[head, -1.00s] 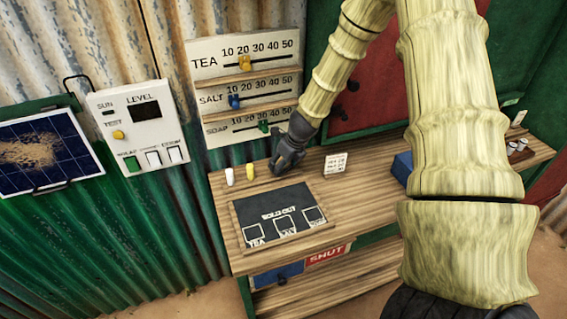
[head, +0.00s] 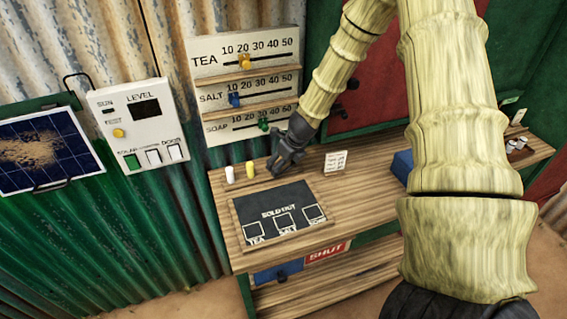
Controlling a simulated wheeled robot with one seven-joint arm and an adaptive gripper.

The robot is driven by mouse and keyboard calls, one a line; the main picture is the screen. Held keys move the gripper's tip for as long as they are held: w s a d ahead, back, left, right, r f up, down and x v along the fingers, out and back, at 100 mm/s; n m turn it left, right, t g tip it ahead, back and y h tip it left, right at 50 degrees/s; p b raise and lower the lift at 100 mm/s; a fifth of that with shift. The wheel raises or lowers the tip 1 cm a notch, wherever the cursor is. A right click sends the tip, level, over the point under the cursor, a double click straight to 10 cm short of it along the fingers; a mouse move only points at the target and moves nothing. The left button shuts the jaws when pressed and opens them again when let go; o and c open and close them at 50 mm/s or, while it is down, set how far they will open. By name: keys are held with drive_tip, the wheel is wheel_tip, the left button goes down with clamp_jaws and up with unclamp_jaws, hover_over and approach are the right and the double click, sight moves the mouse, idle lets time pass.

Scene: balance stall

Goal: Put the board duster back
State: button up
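My gripper (head: 275,170) is dark grey and hangs low over the back of the wooden counter (head: 350,198), right of the yellow chalk-like stick (head: 250,168). Its fingers point down and left; they are too small and dark to tell whether they are open or hold something. I cannot make out a board duster for certain; it may be hidden by my gripper or arm. The black "SOLD OUT" board (head: 265,199) lies on the counter in front of my gripper, with boxes marked TEA and SALT and one more. Its surface looks clear of chalk marks.
A white stick (head: 229,174) stands left of the yellow one. A small white card (head: 335,161) stands right of my gripper. A blue object (head: 402,166) is partly hidden behind my arm. The price slider panel (head: 248,85) is on the wall behind. Small white items (head: 517,146) stand far right.

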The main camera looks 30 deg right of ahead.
drive_tip(key=shift+r, duration=0.2)
drive_tip(key=b+v, duration=0.1)
drive_tip(key=v, duration=1)
drive_tip(key=shift+s+r, duration=0.2)
drive_tip(key=shift+r, duration=0.15)
